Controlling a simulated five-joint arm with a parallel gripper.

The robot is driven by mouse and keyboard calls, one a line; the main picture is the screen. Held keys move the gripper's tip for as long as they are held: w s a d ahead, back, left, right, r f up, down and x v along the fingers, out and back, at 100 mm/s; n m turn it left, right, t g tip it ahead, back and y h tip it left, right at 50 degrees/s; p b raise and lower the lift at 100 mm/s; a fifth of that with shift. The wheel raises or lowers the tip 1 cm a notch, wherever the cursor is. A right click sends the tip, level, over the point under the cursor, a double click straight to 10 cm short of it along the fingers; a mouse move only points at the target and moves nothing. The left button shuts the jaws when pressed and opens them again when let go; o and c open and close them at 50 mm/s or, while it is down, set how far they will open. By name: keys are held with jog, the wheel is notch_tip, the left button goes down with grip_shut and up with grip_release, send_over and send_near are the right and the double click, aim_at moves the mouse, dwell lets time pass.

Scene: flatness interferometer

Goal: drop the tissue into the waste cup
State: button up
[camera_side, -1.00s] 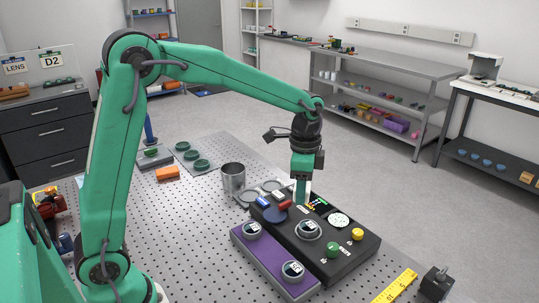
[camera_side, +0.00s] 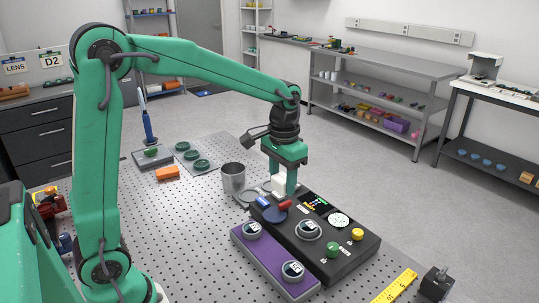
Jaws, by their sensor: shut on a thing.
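The waste cup (camera_side: 233,178) is a grey metal cylinder, upright and open at the top, on the perforated table. My gripper (camera_side: 284,187) points down just right of the cup, above the back left end of the black instrument box. It is shut on the white tissue (camera_side: 278,184), which shows between and beside the green fingers. The tissue is outside the cup, at about the height of its body in the picture. The cup's inside is mostly hidden from this angle.
The black box (camera_side: 340,250) with knobs and dials and a purple box (camera_side: 262,262) stand in front of the gripper. An orange block (camera_side: 167,172) and a tray of green rings (camera_side: 194,158) lie to the left.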

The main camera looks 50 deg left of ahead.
jog(key=shift+a, duration=0.15)
dwell(0.5)
jog(key=w+a+f, duration=0.1)
jog(key=w+a, duration=0.1)
jog(key=a, duration=1.3)
jog(key=w+a, duration=0.2)
jog(key=a, duration=1.3)
jog(key=shift+w+a+f, duration=0.15)
jog(key=shift+w+f, duration=0.1)
jog(key=shift+f, duration=0.1)
jog(key=shift+f, duration=0.15)
jog(key=shift+f, duration=2.85)
